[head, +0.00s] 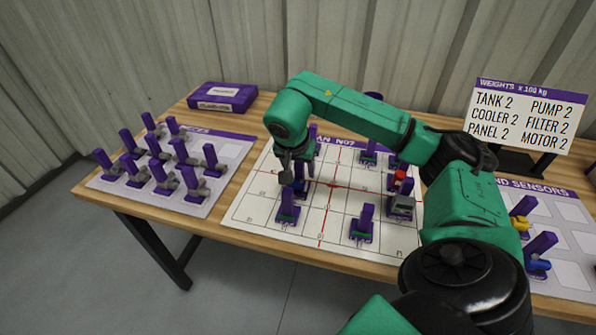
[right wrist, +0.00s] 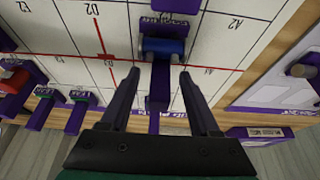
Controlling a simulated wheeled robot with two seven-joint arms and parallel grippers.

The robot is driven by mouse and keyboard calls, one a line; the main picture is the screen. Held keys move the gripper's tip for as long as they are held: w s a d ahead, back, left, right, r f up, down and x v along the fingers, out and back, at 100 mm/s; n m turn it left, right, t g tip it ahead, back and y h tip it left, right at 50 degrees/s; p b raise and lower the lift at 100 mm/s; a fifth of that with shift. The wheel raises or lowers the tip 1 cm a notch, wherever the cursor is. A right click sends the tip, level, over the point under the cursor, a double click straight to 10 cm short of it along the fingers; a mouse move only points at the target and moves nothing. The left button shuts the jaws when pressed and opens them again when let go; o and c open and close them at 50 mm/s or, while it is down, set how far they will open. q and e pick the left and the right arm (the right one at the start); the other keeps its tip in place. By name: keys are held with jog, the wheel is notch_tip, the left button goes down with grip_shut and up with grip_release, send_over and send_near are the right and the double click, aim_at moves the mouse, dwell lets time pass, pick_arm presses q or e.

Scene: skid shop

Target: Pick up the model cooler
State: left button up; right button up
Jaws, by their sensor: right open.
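Several models with upright purple handles stand on a white gridded plan board (head: 250,210); I cannot tell for sure which one is the cooler. My right gripper (head: 293,172) is over the board's left part, pointing down. In the right wrist view its two fingers (right wrist: 155,90) are open, one on each side of a purple handle (right wrist: 158,88). That handle belongs to a model with a blue cylinder (right wrist: 163,46), partly hidden by the gripper in the head view (head: 299,187). I see no clear contact. My left gripper is not in view.
A grey boxy model (head: 402,206) and green-based models (head: 361,225) stand nearby on the board. A left mat (head: 222,178) holds several grey models. A purple box (head: 222,97) lies behind. A weights sign (head: 527,118) and sensor mat (head: 572,262) are right.

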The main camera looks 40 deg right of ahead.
jog(key=shift+w+d+f, duration=0.15)
jog(key=shift+d+f, duration=0.05)
jog(key=shift+f, duration=0.3)
grip_shut()
jog(key=shift+r, duration=0.1)
